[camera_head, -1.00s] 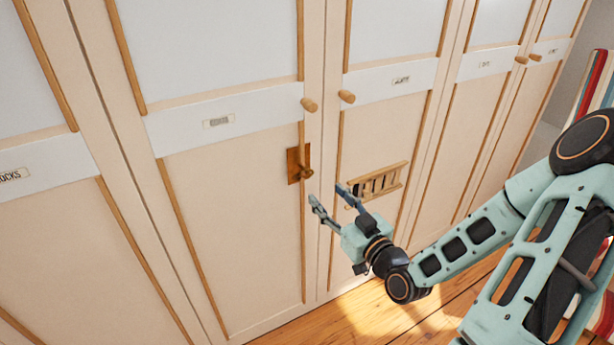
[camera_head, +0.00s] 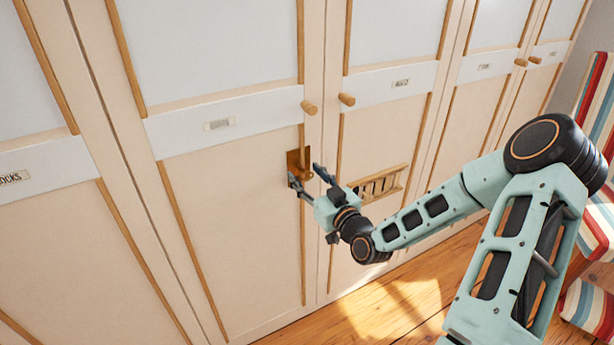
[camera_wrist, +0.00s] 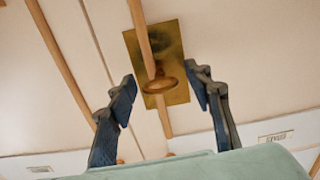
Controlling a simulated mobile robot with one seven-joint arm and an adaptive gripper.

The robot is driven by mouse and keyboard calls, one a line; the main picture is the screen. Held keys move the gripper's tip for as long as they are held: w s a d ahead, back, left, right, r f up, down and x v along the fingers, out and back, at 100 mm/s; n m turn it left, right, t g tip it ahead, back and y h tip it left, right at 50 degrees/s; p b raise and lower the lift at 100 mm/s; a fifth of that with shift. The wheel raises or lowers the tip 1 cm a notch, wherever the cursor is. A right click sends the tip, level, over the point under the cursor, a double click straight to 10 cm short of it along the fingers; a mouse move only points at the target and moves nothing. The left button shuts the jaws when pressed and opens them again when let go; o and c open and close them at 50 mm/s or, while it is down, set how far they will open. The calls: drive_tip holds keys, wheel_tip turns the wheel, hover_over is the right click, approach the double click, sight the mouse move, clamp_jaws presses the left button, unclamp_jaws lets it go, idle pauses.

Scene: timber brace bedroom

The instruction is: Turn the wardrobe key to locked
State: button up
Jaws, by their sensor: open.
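The wardrobe key (camera_wrist: 159,85) shows a brass, ring-shaped bow in the wrist view. It stands out from a brass lock plate (camera_wrist: 175,46) on the wardrobe door (camera_head: 240,230). The plate also shows in the head view (camera_head: 293,160), with the key partly behind my gripper there. My gripper (camera_head: 305,174) is open in front of the plate. In the wrist view its two fingertips (camera_wrist: 160,80) stand left and right of the key bow, with visible gaps on both sides. I cannot tell whether the tips reach the bow in depth.
A wooden slatted piece (camera_head: 378,186) is on the door to the right. A striped chair (camera_head: 596,225) stands at the far right. The wooden floor (camera_head: 400,300) in front is clear.

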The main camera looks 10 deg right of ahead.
drive_tip(key=c, duration=1.1)
drive_tip(key=shift+c, duration=0.2)
drive_tip(key=shift+m, duration=0.4)
drive_tip(key=o, duration=1.1)
drive_tip(key=shift+o, duration=0.2)
drive_tip(key=shift+s, duration=0.1)
drive_tip(key=v, duration=1.2)
